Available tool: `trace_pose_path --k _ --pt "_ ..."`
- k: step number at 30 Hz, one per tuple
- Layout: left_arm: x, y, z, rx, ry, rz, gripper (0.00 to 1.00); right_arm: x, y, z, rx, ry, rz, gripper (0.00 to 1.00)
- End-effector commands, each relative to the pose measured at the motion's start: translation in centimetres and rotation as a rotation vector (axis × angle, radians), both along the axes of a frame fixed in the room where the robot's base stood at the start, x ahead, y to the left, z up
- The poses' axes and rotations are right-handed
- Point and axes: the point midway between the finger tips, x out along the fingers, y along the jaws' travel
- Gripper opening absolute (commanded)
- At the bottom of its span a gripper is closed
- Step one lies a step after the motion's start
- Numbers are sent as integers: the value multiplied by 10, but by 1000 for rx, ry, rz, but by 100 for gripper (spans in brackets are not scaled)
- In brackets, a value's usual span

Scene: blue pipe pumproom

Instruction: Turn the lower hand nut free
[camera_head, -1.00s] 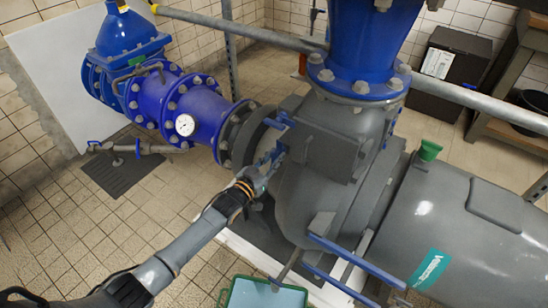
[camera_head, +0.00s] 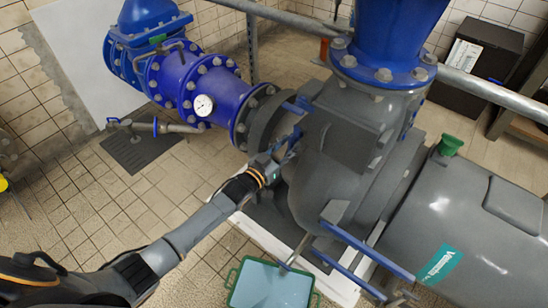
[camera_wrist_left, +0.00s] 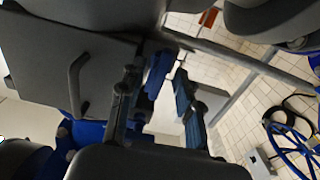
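The grey pump housing (camera_head: 335,165) fills the middle of the head view. The upper blue hand nut (camera_head: 295,108) sticks out at its left side. The lower blue hand nut (camera_head: 294,138) is below it, partly hidden by my gripper. My left gripper (camera_head: 277,158) is at the lower nut, seen from behind. In the left wrist view my left gripper (camera_wrist_left: 160,95) has its fingers apart, with a bright gap between them. A blue part by the left finger seems to be the lower nut (camera_wrist_left: 174,40); I cannot tell whether they touch.
A green-rimmed tray (camera_head: 270,285) stands on the floor below the pump. A blue pipe with a gauge (camera_head: 203,105) runs to the left.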

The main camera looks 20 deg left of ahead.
Motion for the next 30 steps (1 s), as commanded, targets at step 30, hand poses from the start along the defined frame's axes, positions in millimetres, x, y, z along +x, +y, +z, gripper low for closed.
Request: trace_pose_path --k 30 --pt "-96 40 0 1 2 1 34 -2 -1 -1 -2 4 2 34"
